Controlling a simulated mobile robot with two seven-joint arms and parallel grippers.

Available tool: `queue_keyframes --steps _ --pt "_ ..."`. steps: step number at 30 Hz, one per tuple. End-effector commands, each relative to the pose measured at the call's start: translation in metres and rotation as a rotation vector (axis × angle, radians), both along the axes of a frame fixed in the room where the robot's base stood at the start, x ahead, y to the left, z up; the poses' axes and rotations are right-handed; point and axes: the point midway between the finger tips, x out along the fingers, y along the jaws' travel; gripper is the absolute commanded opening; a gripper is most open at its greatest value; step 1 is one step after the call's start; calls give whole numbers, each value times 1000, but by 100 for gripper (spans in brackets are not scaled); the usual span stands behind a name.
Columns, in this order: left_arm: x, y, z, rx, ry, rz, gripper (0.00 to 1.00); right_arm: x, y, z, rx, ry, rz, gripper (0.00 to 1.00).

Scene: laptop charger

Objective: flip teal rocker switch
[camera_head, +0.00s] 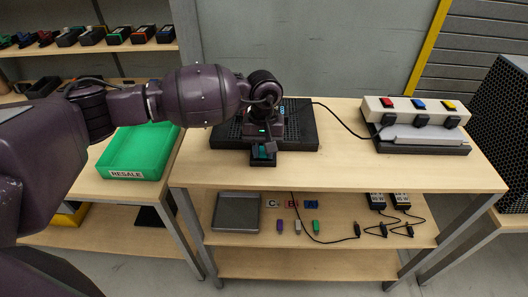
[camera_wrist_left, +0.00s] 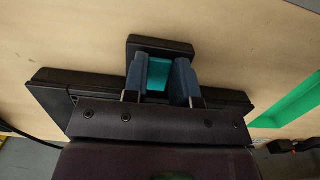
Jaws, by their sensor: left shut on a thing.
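The teal rocker switch (camera_wrist_left: 167,74) sits on a small black box (camera_wrist_left: 160,46) on the table. In the left wrist view it lies between the two dark blue fingers of my left gripper (camera_wrist_left: 162,76), which is shut on it. In the head view, my left gripper (camera_head: 264,150) points down at the front edge of the black laptop stand or tray (camera_head: 300,128), and the small black box (camera_head: 262,161) shows below it. The fingers and wrist hide most of the switch, so its tilt cannot be told. My right gripper is in neither view.
The table (camera_head: 340,172) is bare right of the switch. A white block with red, blue and yellow buttons (camera_head: 418,105) stands at the right, with a cable running left. A green RESALE tray (camera_head: 135,152) is at the left. Chargers (camera_head: 377,201) lie on the lower shelf.

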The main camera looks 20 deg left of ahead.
Motion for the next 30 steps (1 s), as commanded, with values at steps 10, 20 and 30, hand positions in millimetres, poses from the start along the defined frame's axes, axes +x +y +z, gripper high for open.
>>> queue_keyframes --steps 10,20,30 --pt "5 1 -2 -47 164 2 2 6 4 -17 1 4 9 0" --pt "5 1 2 -51 174 1 2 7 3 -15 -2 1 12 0" --pt "5 1 2 -51 173 0 51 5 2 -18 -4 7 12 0"
